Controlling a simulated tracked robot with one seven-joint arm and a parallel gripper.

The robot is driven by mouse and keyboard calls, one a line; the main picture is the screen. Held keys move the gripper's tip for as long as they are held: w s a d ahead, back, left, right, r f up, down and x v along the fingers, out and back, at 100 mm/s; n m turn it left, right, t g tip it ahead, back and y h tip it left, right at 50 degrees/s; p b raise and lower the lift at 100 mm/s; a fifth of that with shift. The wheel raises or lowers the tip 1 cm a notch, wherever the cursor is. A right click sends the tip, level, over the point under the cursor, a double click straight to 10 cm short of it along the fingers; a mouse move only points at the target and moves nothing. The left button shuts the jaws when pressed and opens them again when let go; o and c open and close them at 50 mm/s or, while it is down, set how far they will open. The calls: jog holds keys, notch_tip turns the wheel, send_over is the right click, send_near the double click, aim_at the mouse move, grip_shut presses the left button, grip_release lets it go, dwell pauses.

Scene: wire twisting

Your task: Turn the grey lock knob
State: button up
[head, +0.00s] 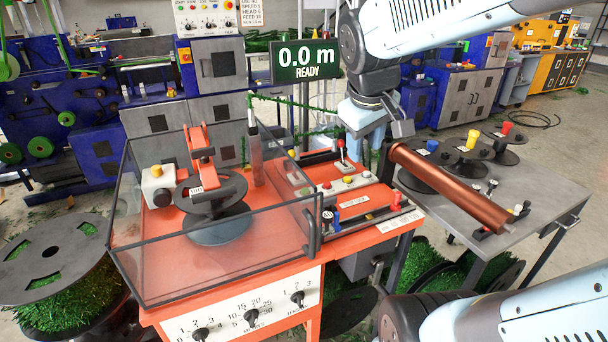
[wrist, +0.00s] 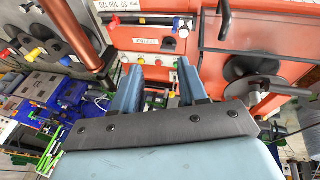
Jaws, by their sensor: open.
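My gripper (wrist: 158,75) is open in the wrist view, with two blue-grey fingers apart and nothing seen between them. In the head view the arm's wrist hangs over the right part of the orange machine (head: 280,283), and its fingertips are largely hidden. Beyond the fingers, the wrist view shows the machine's orange panel (wrist: 140,42) with small knobs and buttons. A dark knob (head: 328,216) stands at the panel's near left end in the head view. I cannot tell for sure which knob is the grey lock knob.
A copper-coloured tube (head: 450,187) slants close to my gripper on the right. A clear guard (head: 150,255) encloses a spool on the left. The grey side table (head: 535,190) carries spools with coloured caps. A sign (head: 305,60) reads 0.0 m READY.

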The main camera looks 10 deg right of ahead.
jog(key=w+f+n+g, duration=0.3)
jog(key=w+f+n, duration=0.55)
jog(key=w, duration=0.45)
jog(key=n+y, duration=0.2)
jog(key=n, duration=0.6)
send_over(328, 199)
notch_tip(328, 199, down, 8)
jog(key=shift+g, duration=0.4)
notch_tip(328, 199, down, 13)
jog(key=shift+w+d+f, duration=0.1)
jog(key=shift+f, duration=0.1)
grip_shut()
